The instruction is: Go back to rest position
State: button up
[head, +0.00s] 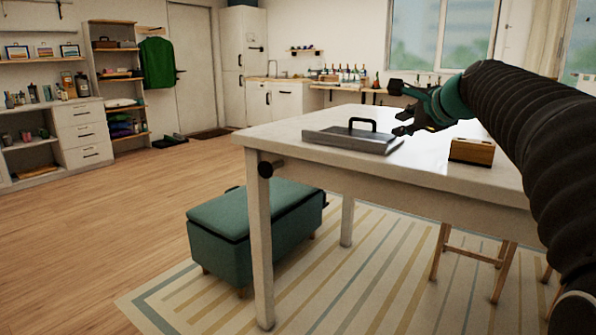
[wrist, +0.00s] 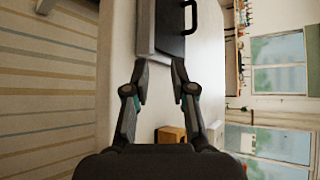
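My gripper (head: 400,107) is above the white table (head: 440,173) at the end of my dark ribbed arm, which comes in from the right. In the wrist view my gripper (wrist: 158,82) has its two fingers spread apart with nothing between them. A grey flat tray-like thing with a dark handle (head: 352,138) lies on the table to the left of my gripper in the head view. It also shows beyond the fingertips in the wrist view (wrist: 168,30). Gripper and tray look apart.
A small wooden box (head: 472,151) stands on the table, right of the gripper. A green ottoman (head: 255,220) and a wooden stool (head: 470,255) stand on the striped rug (head: 330,285). Shelves (head: 118,80) line the back left. Wooden floor (head: 90,225) at left is clear.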

jog(key=s+a+f+n+g+h, duration=0.1)
jog(key=s+a+f+n+g, duration=0.2)
jog(key=s+f+n, duration=0.7)
jog(key=s+a+f+n+g+h, duration=0.2)
jog(key=s+f+n, duration=0.7)
jog(key=s+f, duration=1.1)
jog(key=s+a+g, duration=0.2)
jog(key=s, duration=0.3)
jog(key=shift+n, duration=0.4)
